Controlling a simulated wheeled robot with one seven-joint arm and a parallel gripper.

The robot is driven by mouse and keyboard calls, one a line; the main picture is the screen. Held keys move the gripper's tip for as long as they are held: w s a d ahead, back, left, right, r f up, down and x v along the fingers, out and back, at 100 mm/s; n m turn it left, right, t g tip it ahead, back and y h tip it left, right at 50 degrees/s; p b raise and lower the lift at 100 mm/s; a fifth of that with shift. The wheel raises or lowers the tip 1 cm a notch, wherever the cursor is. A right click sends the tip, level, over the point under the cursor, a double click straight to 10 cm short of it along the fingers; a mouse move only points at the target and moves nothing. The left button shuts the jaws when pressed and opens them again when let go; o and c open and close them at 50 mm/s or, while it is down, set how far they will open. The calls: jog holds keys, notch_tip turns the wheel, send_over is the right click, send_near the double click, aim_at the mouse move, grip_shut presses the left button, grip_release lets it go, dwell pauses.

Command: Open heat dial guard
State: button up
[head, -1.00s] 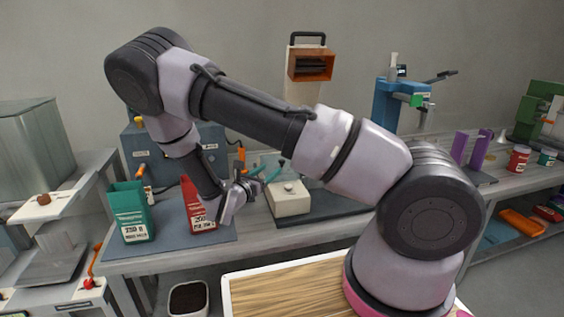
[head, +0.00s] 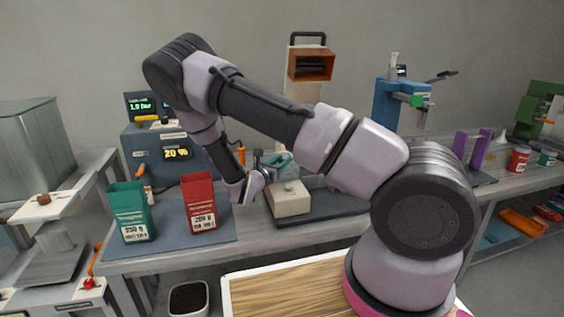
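A low cream box (head: 290,199) with a small knob on top sits on a dark mat on the bench. A pale teal, see-through part (head: 284,164) shows at its back, partly hidden by my arm; it may be the heat dial guard, but I cannot tell whether it is open or closed. My gripper (head: 266,161) is at the left of the box, close to the teal part in the picture. Its fingers are small and overlap the background, so their opening and any contact are unclear.
A red bin (head: 199,203) and a green bin (head: 130,211) stand on the mat left of my gripper. Behind them is a blue-grey unit with lit displays (head: 177,153). A blue press (head: 390,103) stands at the back right. Bare wall lies above the bench.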

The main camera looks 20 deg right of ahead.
grip_shut()
dwell(1.2)
